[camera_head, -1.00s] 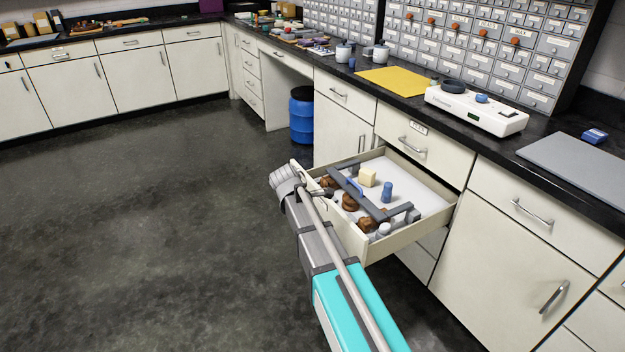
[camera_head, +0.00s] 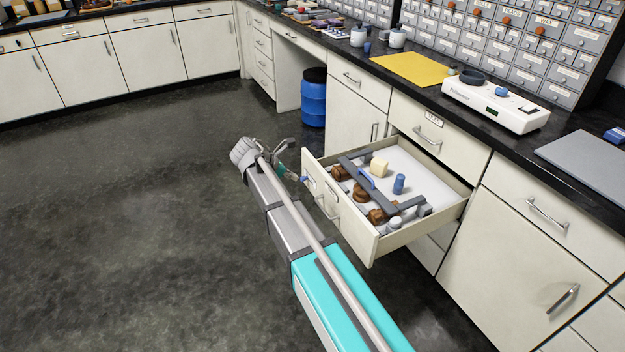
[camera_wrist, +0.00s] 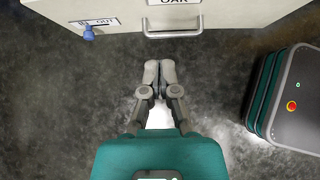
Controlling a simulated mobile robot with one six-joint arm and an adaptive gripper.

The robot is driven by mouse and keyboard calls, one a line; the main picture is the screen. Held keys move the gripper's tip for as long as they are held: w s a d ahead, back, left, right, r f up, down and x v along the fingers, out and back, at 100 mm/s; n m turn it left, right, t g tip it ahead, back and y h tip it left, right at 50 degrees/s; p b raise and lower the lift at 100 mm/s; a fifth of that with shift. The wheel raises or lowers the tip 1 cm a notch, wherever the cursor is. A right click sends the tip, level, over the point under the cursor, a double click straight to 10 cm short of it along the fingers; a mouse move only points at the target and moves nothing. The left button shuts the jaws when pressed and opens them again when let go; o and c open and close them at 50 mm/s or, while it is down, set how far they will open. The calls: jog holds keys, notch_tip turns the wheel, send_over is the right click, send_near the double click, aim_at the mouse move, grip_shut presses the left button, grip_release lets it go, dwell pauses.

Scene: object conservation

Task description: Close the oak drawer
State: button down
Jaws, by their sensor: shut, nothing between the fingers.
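The oak drawer (camera_head: 365,238) stands pulled out from the cabinet, below another drawer that is shut. In the wrist view its pale front (camera_wrist: 235,14) crosses the top, with an OAK label and a metal handle (camera_wrist: 172,33). A blue peg (camera_wrist: 88,33) sits by an IN/OUT label on that front. Inside the drawer are a grey bar, brown pieces, a cream block (camera_head: 379,167) and a blue cylinder (camera_head: 399,184). My gripper (camera_wrist: 158,68) is shut and empty. It is outside the drawer, before its front, with the fingertips apart from the handle.
The black countertop (camera_head: 465,125) above holds a white balance (camera_head: 495,105), a yellow sheet (camera_head: 412,69) and small jars. A blue barrel (camera_head: 313,103) stands under the counter gap. The dark floor (camera_head: 130,210) left of the drawer is clear.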

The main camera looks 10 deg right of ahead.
aim_at(328, 185)
jog(key=b+x, duration=0.2)
jog(key=x, duration=0.1)
jog(key=b+x, duration=0.2)
jog(key=x, duration=0.2)
jog(key=d+r+b+x, duration=0.1)
jog(key=b+x, duration=0.2)
jog(key=x, duration=0.1)
jog(key=shift+w+d+f, duration=0.15)
jog(key=shift+w, duration=0.1)
jog(key=shift+w+d, duration=0.25)
jog(key=shift+d, duration=0.65)
jog(key=shift+w, duration=0.1)
